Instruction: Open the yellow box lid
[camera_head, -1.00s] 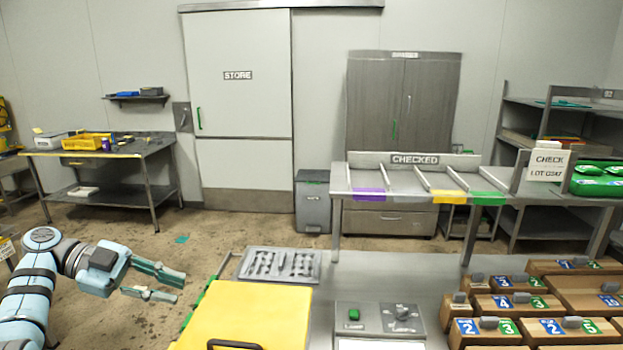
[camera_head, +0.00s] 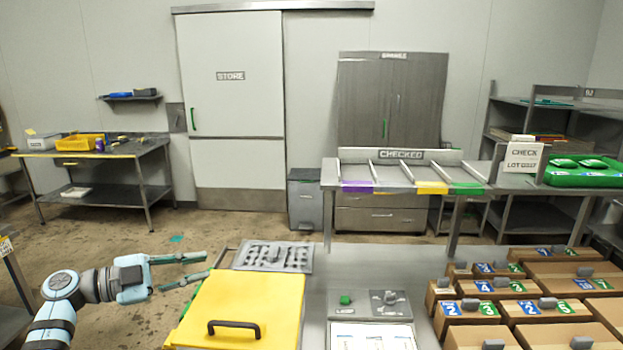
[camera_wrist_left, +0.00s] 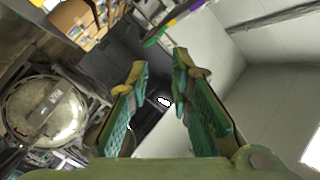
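The yellow box lid (camera_head: 246,305) lies closed, flat on top of its box at the front of the metal table, with a black handle (camera_head: 234,325) near its front edge. My left gripper (camera_head: 208,265) is to the left of the lid and apart from it, over the floor beside the table, its fingers pointing right. Its two green fingers are spread with nothing between them. The left wrist view shows the open fingers (camera_wrist_left: 155,95) too. My right gripper is not in view.
A metal tray with slots (camera_head: 273,256) lies behind the lid. A panel with a green button (camera_head: 346,299) and a knob is right of it. Several cardboard boxes (camera_head: 530,310) with numbered labels fill the right side.

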